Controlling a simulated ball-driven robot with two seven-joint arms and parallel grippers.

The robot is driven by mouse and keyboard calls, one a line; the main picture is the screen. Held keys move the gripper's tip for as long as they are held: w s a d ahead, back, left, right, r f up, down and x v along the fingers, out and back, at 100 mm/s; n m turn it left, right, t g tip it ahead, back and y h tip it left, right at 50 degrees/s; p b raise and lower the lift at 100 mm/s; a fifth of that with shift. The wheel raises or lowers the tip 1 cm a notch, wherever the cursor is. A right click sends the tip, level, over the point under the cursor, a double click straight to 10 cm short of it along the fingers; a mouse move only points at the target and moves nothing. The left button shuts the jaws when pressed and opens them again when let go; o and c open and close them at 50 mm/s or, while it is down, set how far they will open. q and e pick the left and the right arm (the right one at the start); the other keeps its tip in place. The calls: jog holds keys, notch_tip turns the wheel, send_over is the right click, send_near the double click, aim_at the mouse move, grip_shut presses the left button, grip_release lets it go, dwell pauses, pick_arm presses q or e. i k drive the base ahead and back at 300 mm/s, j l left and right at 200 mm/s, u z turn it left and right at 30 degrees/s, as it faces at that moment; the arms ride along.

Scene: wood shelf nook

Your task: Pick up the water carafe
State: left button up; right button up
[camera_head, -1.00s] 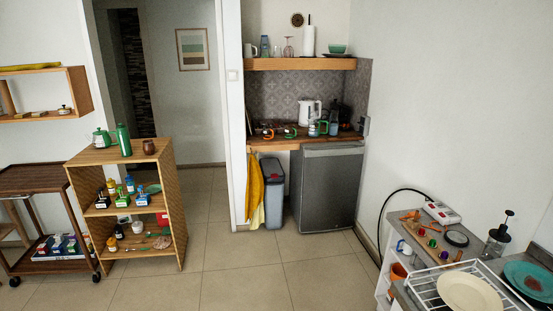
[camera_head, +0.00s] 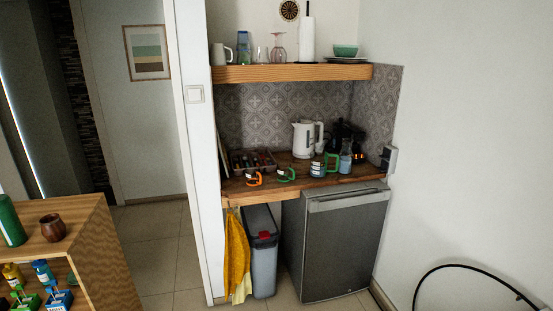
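A clear, bluish glass vessel with a narrow neck, which looks like the water carafe (camera_head: 346,157), stands upright on the wooden counter (camera_head: 270,194) at its right part. It is beside a dark mug with a green handle (camera_head: 318,169) and in front of a black coffee machine (camera_head: 346,132). A pinkish glass vessel (camera_head: 277,50) stands on the upper shelf (camera_head: 290,73). Neither of my grippers shows in the head view.
A white kettle (camera_head: 303,139) and several mugs share the counter. A grey fridge (camera_head: 342,245) and a bin (camera_head: 262,255) stand below. A wooden shelf unit (camera_head: 110,270) is at lower left. Tiled floor (camera_head: 165,250) lies open between.

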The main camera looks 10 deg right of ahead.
aim_at(346, 161)
jog(key=i+l+z, duration=0.15)
jog(key=i+z, duration=0.3)
jog(key=i, duration=0.3)
jog(key=i+j+z, duration=0.15)
jog(key=i+z, duration=0.3)
jog(key=i, duration=0.3)
